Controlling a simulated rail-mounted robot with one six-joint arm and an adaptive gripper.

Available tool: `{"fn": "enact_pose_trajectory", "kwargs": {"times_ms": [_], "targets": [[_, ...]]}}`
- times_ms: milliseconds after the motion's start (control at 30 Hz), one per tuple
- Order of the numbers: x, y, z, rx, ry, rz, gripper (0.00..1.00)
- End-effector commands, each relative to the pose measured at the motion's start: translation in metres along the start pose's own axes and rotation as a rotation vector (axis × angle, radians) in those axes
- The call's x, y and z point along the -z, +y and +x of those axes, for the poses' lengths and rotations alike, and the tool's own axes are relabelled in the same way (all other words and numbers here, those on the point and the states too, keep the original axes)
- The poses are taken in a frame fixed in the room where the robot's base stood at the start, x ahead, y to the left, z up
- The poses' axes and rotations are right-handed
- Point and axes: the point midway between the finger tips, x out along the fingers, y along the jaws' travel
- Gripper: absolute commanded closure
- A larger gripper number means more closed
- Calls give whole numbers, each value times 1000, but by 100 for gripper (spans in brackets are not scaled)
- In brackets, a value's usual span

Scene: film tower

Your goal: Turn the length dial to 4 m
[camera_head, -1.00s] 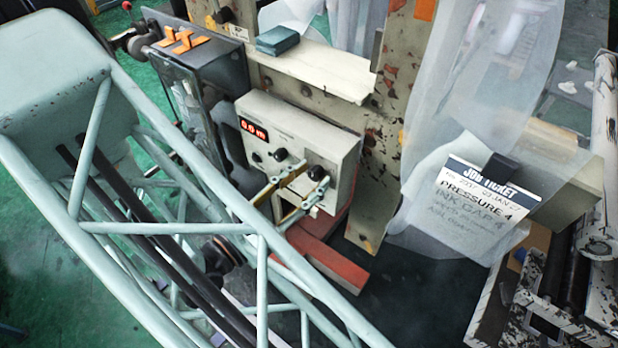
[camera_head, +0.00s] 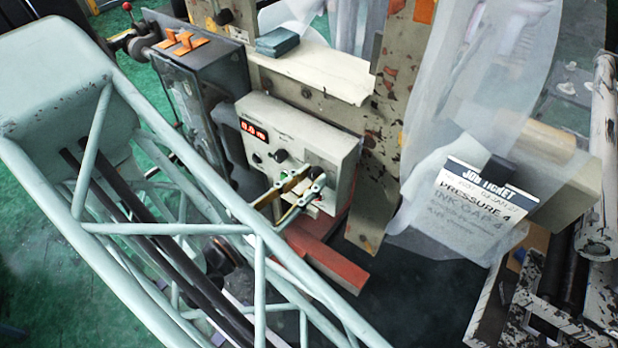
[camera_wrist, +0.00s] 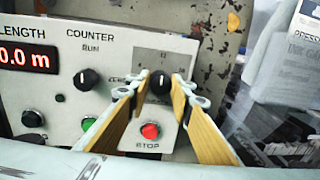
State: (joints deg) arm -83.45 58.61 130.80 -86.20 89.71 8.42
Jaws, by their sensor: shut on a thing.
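The control panel (camera_wrist: 60,90) is pale and upright, with a red display (camera_wrist: 26,59) under the word LENGTH reading 0.0 m. A black dial (camera_wrist: 160,80) sits on a small grey scale plate at the panel's right; its scale marks are too small to read surely. My gripper (camera_wrist: 159,88) has one wooden-padded finger on each side of this dial and is shut on it. In the head view my gripper (camera_head: 314,177) reaches the panel's right end from the lower left. The fingers partly cover the plate.
Another black knob (camera_wrist: 87,78) stands left, under COUNTER and RUN. A red STOP button (camera_wrist: 151,131) lies just below the held dial, and a green button (camera_wrist: 91,124) is partly behind the left finger. A job ticket (camera_head: 483,205) reads PRESSURE 4 and INK GAP 4.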

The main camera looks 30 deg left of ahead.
Motion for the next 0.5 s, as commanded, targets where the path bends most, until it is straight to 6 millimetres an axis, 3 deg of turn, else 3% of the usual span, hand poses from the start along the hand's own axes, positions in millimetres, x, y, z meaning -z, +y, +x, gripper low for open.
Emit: {"fn": "enact_pose_trajectory", "kwargs": {"times_ms": [500], "targets": [[-1, 0, 0, -2, -32, -368, 90]]}}
